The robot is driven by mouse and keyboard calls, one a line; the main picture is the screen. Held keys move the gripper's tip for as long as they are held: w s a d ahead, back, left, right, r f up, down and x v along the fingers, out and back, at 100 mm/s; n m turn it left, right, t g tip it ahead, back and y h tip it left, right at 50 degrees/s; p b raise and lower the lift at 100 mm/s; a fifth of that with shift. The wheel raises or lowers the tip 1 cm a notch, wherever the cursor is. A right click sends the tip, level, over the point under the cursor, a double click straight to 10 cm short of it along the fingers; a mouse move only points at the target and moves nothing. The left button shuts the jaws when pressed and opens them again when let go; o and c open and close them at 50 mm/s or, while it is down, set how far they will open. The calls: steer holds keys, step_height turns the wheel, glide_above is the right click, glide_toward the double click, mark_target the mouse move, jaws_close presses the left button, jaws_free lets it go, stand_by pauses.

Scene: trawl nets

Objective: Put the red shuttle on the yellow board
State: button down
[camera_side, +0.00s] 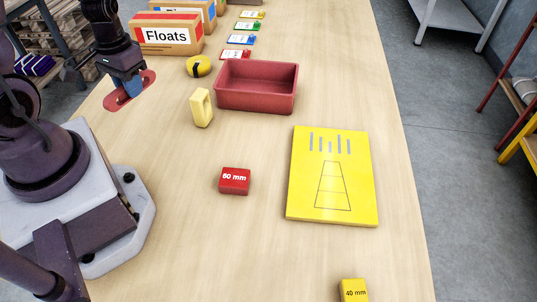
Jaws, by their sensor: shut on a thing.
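The red shuttle (146,79) is a flat, reddish elongated piece held above the table at the upper left. My gripper (133,88) is shut on its middle, and the blue fingertips cover part of it. The shuttle is tilted in this view, with an end showing on each side of the fingers. The yellow board (300,205) lies flat on the table at the right, well apart from my gripper. It has grey bars and a black ladder-like outline printed on it, and nothing rests on it.
A red block marked 60 mm (235,181) lies left of the board. A red tray (257,100), a pale yellow block (201,108) and a yellow-black float (198,66) stand behind. A yellow block marked 40 mm (354,290) is in front. A Floats box (167,35) stands at the back.

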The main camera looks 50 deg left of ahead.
steer(key=w+d+m, duration=0.7)
steer(key=w+d, duration=0.3)
steer(key=d, duration=0.2)
steer(key=w+d+r+m, duration=0.1)
steer(key=w+d+m, duration=0.15)
steer(key=d, duration=0.65)
steer(key=w+d+r+m, duration=0.15)
steer(key=d+m, duration=0.25)
steer(key=d, duration=0.5)
glide_above(332, 169)
steer(key=f, duration=0.9)
steer(key=shift+s+a+f, duration=0.15)
steer(key=shift+s+a, duration=0.05)
steer(key=shift+s, duration=0.15)
steer(key=shift+w+f, duration=0.15)
steer(key=shift+f, duration=0.05)
steer(key=shift+w+d+f, duration=0.1)
steer(key=shift+w+f, duration=0.05)
steer(key=shift+f, duration=0.75)
steer(key=shift+w+d+f, duration=0.1)
steer(key=shift+f, duration=0.8)
steer(key=shift+f, duration=0.1)
steer(key=c, duration=1)
jaws_free()
